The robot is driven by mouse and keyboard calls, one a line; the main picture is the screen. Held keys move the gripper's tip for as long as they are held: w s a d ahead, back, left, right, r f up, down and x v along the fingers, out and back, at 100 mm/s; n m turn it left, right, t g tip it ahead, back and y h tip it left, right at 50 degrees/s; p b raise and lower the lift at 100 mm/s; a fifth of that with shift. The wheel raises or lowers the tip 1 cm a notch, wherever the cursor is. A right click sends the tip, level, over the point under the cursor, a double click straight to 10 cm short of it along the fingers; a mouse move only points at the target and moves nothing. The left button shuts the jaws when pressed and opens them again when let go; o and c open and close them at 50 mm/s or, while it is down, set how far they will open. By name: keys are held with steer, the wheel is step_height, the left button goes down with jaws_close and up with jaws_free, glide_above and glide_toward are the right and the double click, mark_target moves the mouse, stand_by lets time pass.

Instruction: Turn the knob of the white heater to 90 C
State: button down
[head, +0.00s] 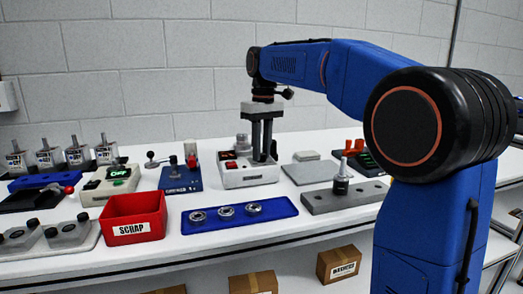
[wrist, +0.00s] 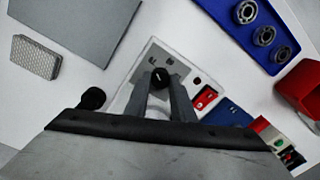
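The white heater (head: 250,176) stands on the bench at mid-picture in the head view, with its top panel also in the wrist view (wrist: 143,65). Its round black knob (wrist: 160,77) has a pale pointer mark, too small to read against a scale. My gripper (head: 262,158) points straight down over the right part of the heater. In the wrist view its two fingers (wrist: 161,84) stand on either side of the knob, near their tips. I cannot tell whether they touch it. The head view hides the knob behind the fingers. A red switch (wrist: 205,98) sits beside the knob.
A blue tray with several metal rings (head: 240,217) lies in front of the heater. The red scrap bin (head: 133,218) is front left. A blue box (head: 180,180) stands left of the heater. A grey plate (head: 313,173) and grey block (head: 345,197) are to the right.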

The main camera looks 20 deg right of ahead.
steer(key=shift+m, duration=0.3)
steer(key=m, duration=0.5)
steer(key=shift+d+m, duration=0.1)
steer(key=shift+m, duration=0.2)
steer(key=m, duration=0.5)
steer(key=shift+t, duration=0.3)
steer(key=shift+m, duration=0.4)
steer(key=c, duration=1.5)
jaws_free()
steer(key=shift+r, duration=0.15)
steer(key=r, duration=1.7)
steer(key=shift+s+d+r, duration=0.1)
steer(key=shift+s+d, duration=0.2)
steer(key=shift+d, duration=0.05)
